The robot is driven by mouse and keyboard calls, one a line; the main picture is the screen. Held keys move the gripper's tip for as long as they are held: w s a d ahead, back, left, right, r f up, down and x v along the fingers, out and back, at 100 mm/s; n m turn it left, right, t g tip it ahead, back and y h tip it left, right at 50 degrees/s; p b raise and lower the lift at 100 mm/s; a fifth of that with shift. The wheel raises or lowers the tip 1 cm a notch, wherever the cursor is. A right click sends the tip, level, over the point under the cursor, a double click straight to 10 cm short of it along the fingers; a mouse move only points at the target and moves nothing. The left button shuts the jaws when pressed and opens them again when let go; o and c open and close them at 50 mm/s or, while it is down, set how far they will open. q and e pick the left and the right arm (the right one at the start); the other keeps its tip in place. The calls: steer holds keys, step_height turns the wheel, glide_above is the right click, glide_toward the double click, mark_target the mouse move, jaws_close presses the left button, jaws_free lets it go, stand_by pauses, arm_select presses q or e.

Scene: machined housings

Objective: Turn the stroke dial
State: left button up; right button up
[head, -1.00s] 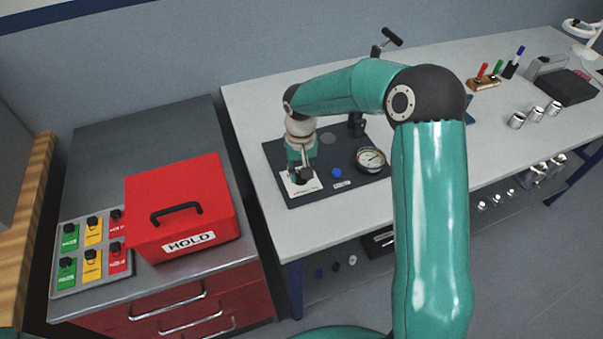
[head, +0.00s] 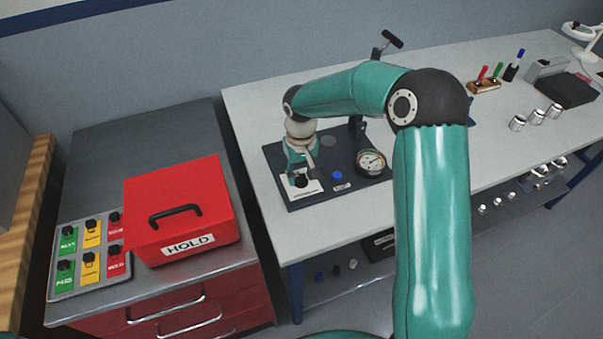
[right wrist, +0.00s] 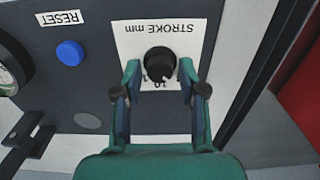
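The stroke dial is a black knob on a white plate marked "STROKE mm"; the knob shows in the right wrist view (right wrist: 160,63) and in the head view (head: 301,181). My right gripper (right wrist: 160,70) is open, with one teal finger on each side of the knob and a small gap to it. In the head view the right gripper (head: 302,168) is just over the plate, and the knob shows below its fingers. Scale figures beside the knob are partly hidden and too small to read surely. My left gripper is not in view.
The dark panel (head: 285,152) also carries a blue RESET button (head: 337,175) and a round gauge (head: 371,161). A T-handled post (head: 385,45) stands behind it. A red HOLD box (head: 180,200) and a button panel (head: 90,257) are on the left cabinet.

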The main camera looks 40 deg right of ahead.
mark_target(301, 177)
steer(key=shift+o, duration=0.3)
step_height(301, 177, up, 12)
stand_by(0.6)
steer(key=shift+f, duration=0.15)
